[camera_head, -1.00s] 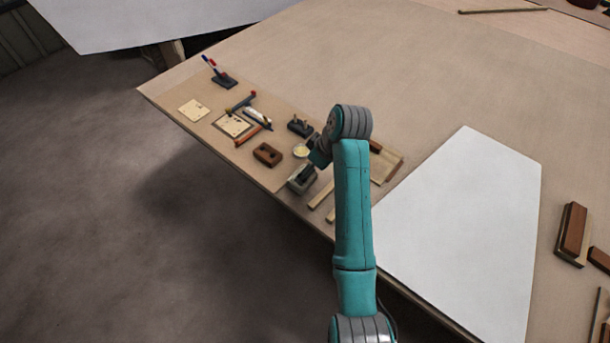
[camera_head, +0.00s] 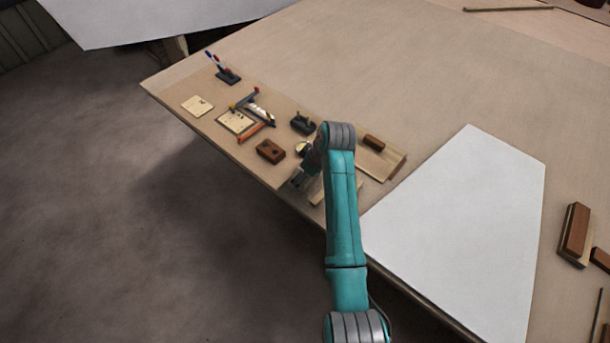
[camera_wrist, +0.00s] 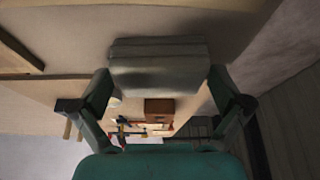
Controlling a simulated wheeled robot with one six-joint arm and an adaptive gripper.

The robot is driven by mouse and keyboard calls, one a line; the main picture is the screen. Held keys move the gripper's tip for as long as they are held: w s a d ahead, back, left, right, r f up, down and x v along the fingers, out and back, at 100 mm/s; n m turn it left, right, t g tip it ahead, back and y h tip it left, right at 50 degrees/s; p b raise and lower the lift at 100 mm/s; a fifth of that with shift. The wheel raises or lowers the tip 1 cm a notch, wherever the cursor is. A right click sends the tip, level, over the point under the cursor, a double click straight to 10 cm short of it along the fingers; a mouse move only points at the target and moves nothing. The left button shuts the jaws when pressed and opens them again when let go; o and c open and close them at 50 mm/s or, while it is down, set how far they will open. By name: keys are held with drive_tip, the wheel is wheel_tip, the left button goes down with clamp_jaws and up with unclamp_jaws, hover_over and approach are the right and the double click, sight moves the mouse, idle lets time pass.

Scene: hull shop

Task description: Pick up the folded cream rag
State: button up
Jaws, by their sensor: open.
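A layered block with fold-like seams (camera_wrist: 158,66), dull grey in shadow, is most likely the folded cream rag. In the wrist view it lies between and just beyond the fingertips of my gripper (camera_wrist: 161,80). The fingers are spread wide, one on each side, with the rag filling most of the gap; I cannot tell whether they touch it. In the head view my gripper (camera_head: 301,180) is low over the near left edge of the table, and my arm and gripper largely hide the rag.
A brown block with holes (camera_head: 270,151), a small round tin (camera_head: 302,149) and a dark holder (camera_head: 303,122) stand close by on the table (camera_head: 400,80). Wooden strips lie to the right, near a white sheet (camera_head: 465,230). The table's edge drops to the floor.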

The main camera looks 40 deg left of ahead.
drive_tip(key=c, duration=0.9)
drive_tip(key=shift+r, duration=0.15)
wheel_tip(320, 180, up, 10)
drive_tip(key=shift+f, duration=0.1)
